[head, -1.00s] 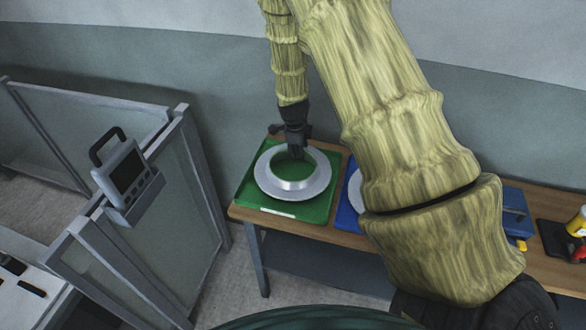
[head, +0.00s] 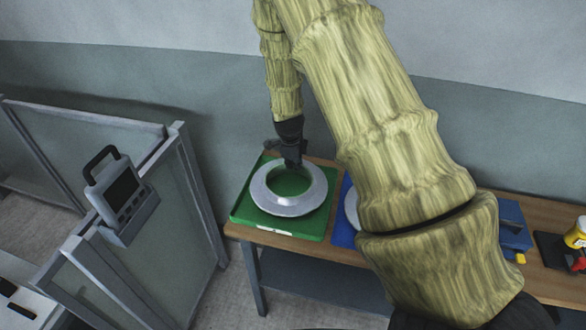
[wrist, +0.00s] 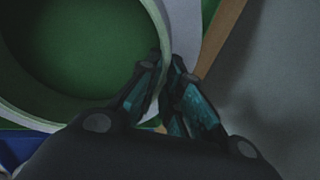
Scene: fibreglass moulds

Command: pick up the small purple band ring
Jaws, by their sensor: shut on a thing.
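No purple ring shows in either view. A silver-white ring (head: 288,206) with a wide sloping rim is over the green tray (head: 250,217) at the left end of the bench. My gripper (head: 291,160) reaches down to the ring's far edge. In the wrist view the fingers (wrist: 166,75) are closed on the wall of the pale ring (wrist: 152,22), one finger on each side. The green of the tray shows through its opening (wrist: 75,40). I cannot tell whether the ring is clear of the tray.
A blue tray (head: 343,232) with a pale round piece (head: 351,208) is partly hidden behind my arm. A blue box (head: 514,228) and a yellow item (head: 577,234) stand further right on the wooden bench (head: 365,257). A glass partition with a grey device (head: 121,196) stands left.

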